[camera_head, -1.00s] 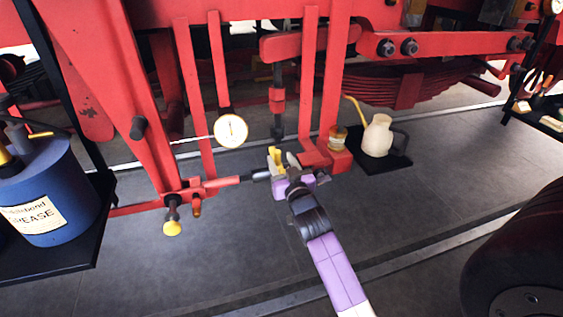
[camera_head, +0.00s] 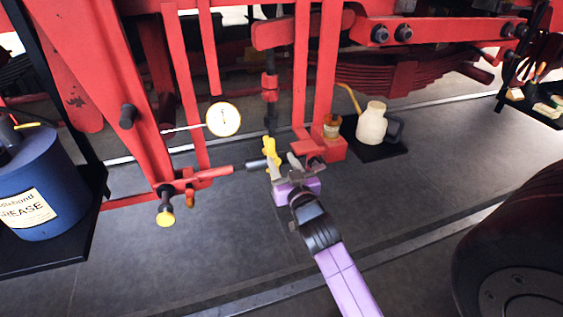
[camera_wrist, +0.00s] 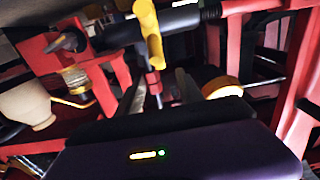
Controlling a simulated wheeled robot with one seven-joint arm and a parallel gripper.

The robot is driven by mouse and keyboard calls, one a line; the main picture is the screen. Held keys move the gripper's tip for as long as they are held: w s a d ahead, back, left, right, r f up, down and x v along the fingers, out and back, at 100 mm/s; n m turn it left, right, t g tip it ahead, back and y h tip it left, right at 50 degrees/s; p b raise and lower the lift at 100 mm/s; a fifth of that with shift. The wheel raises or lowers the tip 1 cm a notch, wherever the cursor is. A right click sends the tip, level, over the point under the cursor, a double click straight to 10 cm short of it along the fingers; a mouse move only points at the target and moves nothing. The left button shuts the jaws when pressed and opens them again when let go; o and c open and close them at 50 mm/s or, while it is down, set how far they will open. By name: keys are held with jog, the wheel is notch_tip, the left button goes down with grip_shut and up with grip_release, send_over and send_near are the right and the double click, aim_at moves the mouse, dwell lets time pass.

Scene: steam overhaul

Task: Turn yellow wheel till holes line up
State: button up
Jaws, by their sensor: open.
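The yellow wheel (camera_head: 268,150) sits on the black end of a red rod (camera_head: 215,172), low under the red frame. In the wrist view a yellow arm of the wheel (camera_wrist: 149,30) crosses in front of a dark shaft. My gripper (camera_head: 283,163) is open and empty, just in front and to the right of the wheel in the head view. In the wrist view its fingers (camera_wrist: 158,85) point toward the wheel, with a gap between. The holes cannot be made out in either view.
A glass cup (camera_head: 332,127) and a cream jug (camera_head: 372,123) stand to the right. Red bars rise close around the gripper. A blue grease drum (camera_head: 40,185) is far left. The floor in front is clear.

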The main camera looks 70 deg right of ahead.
notch_tip(320, 180, down, 9)
jog(key=s+a+b, duration=0.1)
jog(key=a+b, duration=0.1)
jog(key=b, duration=0.5)
jog(key=p+x, duration=0.2)
jog(key=x, duration=0.2)
jog(key=shift+d, duration=0.3)
jog(key=shift+x, duration=0.8)
grip_shut()
jog(key=shift+f, duration=0.1)
